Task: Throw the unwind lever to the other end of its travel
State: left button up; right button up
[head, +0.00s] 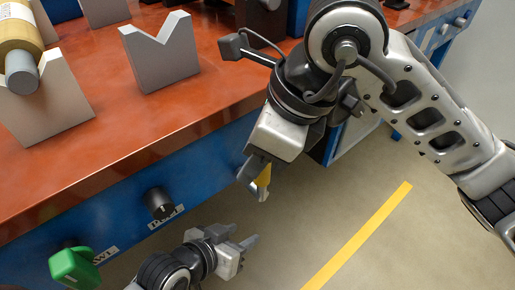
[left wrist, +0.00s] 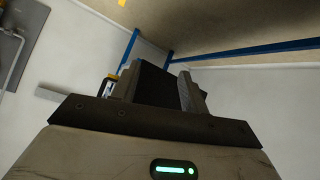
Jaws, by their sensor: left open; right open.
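No lever marked as the unwind lever can be made out. My right gripper is open, pointing down in front of the blue panel. My left gripper (head: 237,246) is open and empty over the floor, to the right of the black knob. Its fingers also show in the left wrist view (left wrist: 158,85). A green lever handle (head: 75,267) sits at the lower left, beside a label ending in "AWL".
A black knob (head: 160,202) with a partly hidden label sticks out of the blue front panel (head: 110,222).

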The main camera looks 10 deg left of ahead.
grip_shut()
jog(key=shift+w+d+f+g+y+b, duration=0.1)
jog(key=shift+w+d+g+y+b, duration=0.2)
jog(key=shift+w+d+g+b, duration=0.2)
pick_arm(q)
jog(key=shift+w+d+r+t+h+b, duration=0.2)
jog(key=shift+d+r+t+h+b, duration=0.25)
jog(key=shift+b, duration=0.45)
jog(key=shift+w+d+r+t+h+b, duration=0.15)
jog(key=shift+d+r+t+b, duration=0.1)
jog(key=shift+r+t+b, duration=0.5)
pick_arm(e)
jog(key=shift+w+d+f+m+g+y, duration=0.25)
jog(key=shift+w+d+g+y, duration=0.2)
jog(key=shift+w+g+y, duration=0.2)
jog(key=shift+w+d+f+m+g+y, duration=0.2)
jog(key=shift+w+d+g+y, duration=0.25)
jog(key=shift+w+g+y, duration=0.25)
jog(key=shift+w+d+f+m+g+y, duration=0.25)
jog(key=shift+w+d+g+y, duration=0.25)
jog(key=shift+g, duration=0.25)
pick_arm(q)
jog(key=shift+f, duration=0.2)
pick_arm(e)
grip_release()
pick_arm(q)
jog(key=shift+f, duration=0.1)
